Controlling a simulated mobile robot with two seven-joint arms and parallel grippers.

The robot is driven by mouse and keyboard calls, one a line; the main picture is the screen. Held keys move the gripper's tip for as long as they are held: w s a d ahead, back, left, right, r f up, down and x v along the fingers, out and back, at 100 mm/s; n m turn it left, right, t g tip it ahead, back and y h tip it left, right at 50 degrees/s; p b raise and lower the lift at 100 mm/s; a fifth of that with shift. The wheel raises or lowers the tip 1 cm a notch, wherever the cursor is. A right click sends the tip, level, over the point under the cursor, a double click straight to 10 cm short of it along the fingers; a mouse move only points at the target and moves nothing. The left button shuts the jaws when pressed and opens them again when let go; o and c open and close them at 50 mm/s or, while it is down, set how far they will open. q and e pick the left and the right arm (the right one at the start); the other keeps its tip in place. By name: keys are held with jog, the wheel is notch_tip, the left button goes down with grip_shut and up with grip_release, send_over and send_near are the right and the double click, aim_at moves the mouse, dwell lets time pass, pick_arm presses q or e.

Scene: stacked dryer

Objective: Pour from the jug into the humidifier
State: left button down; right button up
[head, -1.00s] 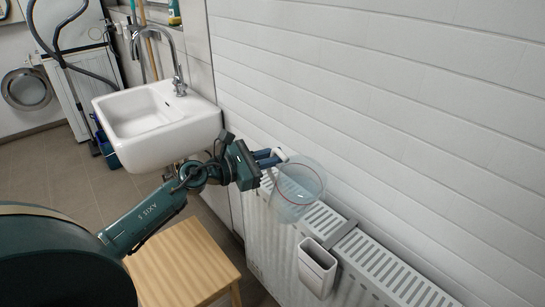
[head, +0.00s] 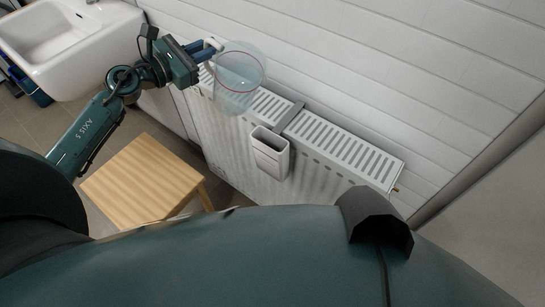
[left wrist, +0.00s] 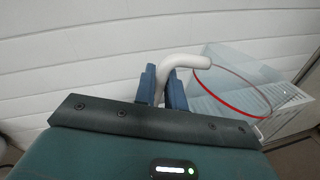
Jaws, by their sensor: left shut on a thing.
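The jug (head: 238,80) is clear, with a red line around it and a white handle. My left gripper (head: 203,47) is shut on the jug's handle and holds it above the radiator's left part. In the left wrist view the white handle (left wrist: 184,62) sits between the blue fingers (left wrist: 162,88), and the clear jug body (left wrist: 235,85) extends to the right. The humidifier (head: 270,153) is a white open-topped box hanging on the radiator's front, below and right of the jug. The jug looks tilted; I cannot make out its contents. My right gripper is not in view.
The white radiator (head: 345,153) runs along the white panelled wall (head: 350,60). A wooden stool (head: 140,180) stands in front of it at the left. A white sink (head: 75,45) is at the upper left. My own body fills the lower foreground.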

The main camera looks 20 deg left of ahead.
aim_at(217, 44)
pick_arm(q)
jog(key=shift+s+d+r+m+p, duration=0.15)
jog(key=shift+d+r+m+p, duration=0.05)
jog(key=shift+r+m+p, duration=0.7)
dwell(0.9)
jog(key=shift+s+d+r+m+y+p, duration=0.15)
jog(key=shift+d+r+m+y+p, duration=0.35)
jog(key=shift+m+p, duration=0.4)
dwell(0.8)
jog(key=shift+s+d+r+m+p, duration=0.2)
jog(key=shift+d+m+p, duration=0.25)
jog(key=shift+p, duration=0.7)
jog(key=shift+s+d+r+m+p, duration=0.15)
jog(key=shift+d+m+p, duration=0.3)
jog(key=shift+p, duration=0.7)
dwell(1.2)
jog(key=shift+s+d+m, duration=0.1)
jog(key=shift+d+m, duration=0.1)
jog(key=shift+m, duration=0.2)
dwell(0.7)
